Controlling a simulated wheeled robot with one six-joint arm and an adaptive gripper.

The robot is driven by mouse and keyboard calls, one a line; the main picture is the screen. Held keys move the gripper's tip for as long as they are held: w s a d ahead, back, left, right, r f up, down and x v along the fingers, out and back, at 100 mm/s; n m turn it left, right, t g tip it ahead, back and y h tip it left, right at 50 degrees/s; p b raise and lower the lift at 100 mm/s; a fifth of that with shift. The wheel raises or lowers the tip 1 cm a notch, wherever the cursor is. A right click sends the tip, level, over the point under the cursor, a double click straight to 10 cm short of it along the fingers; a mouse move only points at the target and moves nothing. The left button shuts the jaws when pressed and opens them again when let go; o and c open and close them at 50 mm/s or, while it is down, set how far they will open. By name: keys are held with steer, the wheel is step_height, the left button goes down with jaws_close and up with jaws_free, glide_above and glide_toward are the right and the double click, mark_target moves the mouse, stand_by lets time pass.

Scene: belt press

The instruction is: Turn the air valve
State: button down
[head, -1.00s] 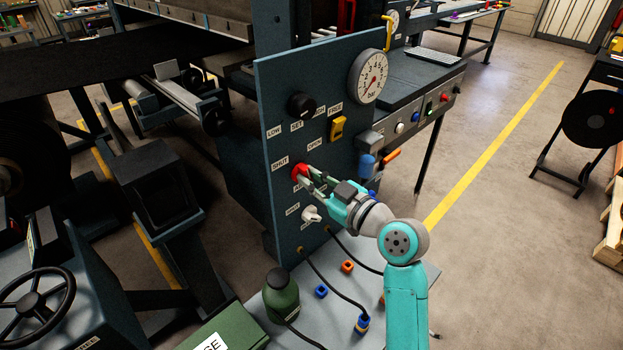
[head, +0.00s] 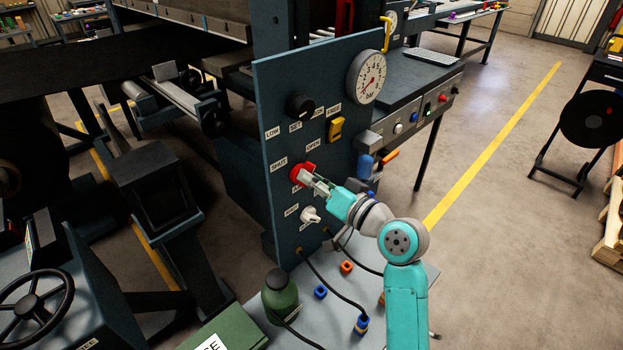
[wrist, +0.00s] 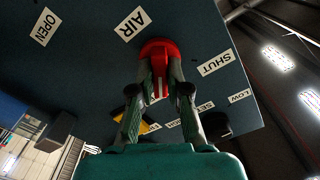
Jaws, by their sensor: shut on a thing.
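The air valve is a red knob (head: 296,174) on the blue upright panel, between the SHUT label (head: 279,164) and the OPEN label (head: 313,145), above the AIR label. My gripper (head: 306,176) reaches it from the right and is shut on it. In the wrist view the red knob (wrist: 158,47) sits at the fingertips of my gripper (wrist: 160,68), one finger on each side. A red part with a pale stripe shows between the fingers. The fingers hide part of the knob, so its exact angle is hard to tell.
On the same panel (head: 268,110) are a black knob (head: 299,106), a yellow switch (head: 336,128), a round gauge (head: 367,77) and a white knob (head: 311,215). A blue-handled part (head: 366,165) is close to my wrist. A green bottle (head: 281,297) and hoses are below.

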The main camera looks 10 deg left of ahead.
steer(key=shift+f+m, duration=0.1)
steer(key=shift+m, duration=0.8)
steer(key=c, duration=1.1)
jaws_free()
steer(key=shift+c, duration=0.2)
steer(key=shift+d, duration=0.1)
steer(key=v, duration=1.2)
